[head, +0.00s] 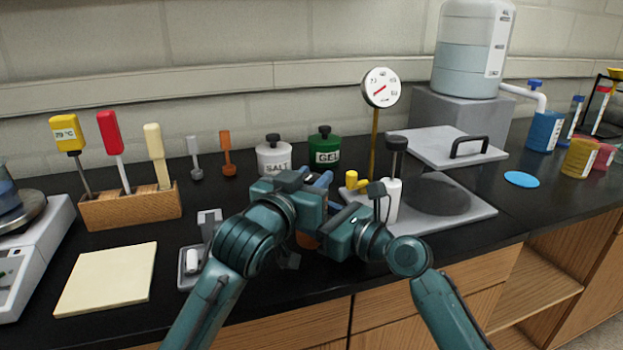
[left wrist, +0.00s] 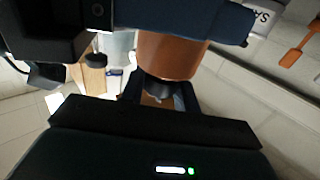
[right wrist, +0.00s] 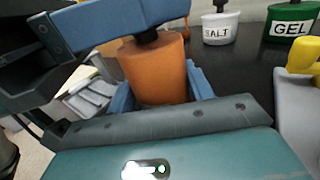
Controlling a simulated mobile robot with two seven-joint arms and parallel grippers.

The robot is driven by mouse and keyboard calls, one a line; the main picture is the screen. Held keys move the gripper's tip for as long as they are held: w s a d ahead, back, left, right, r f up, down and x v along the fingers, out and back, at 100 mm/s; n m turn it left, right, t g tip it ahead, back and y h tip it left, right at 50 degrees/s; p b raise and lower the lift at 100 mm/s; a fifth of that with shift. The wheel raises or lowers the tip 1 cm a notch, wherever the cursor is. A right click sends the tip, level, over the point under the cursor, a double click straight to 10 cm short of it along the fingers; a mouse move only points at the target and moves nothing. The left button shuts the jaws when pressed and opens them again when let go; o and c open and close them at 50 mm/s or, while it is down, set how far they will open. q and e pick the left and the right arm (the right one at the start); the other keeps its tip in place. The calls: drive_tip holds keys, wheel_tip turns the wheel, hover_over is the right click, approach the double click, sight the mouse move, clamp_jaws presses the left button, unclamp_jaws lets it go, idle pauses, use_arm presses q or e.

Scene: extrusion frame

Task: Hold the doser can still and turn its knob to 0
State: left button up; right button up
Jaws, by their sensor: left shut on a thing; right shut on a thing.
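The doser can is an orange-brown cylinder with a dark knob on top. In the head view the can (head: 306,241) is mostly hidden behind my grippers. In the right wrist view my right gripper (right wrist: 160,95) is shut around the can body (right wrist: 155,70), and the dark knob (right wrist: 146,38) sits above it. My left gripper (head: 318,183) is above the right one, its blue fingers shut on the knob. The left wrist view shows the knob (left wrist: 160,86) between the left fingers, beside the can (left wrist: 168,55). The knob's setting cannot be read.
A salt jar (head: 273,158) and a green gel jar (head: 324,150) stand behind the grippers. A grey plate (head: 450,222) with a white bottle (head: 392,205) and gauge (head: 381,88) is at right. A small grey holder (head: 190,272) and cream pad (head: 108,279) lie left.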

use_arm(q)
drive_tip(key=o, duration=1)
drive_tip(key=v, duration=1.2)
use_arm(e)
drive_tip(key=o, duration=1.1)
drive_tip(key=shift+o, duration=0.2)
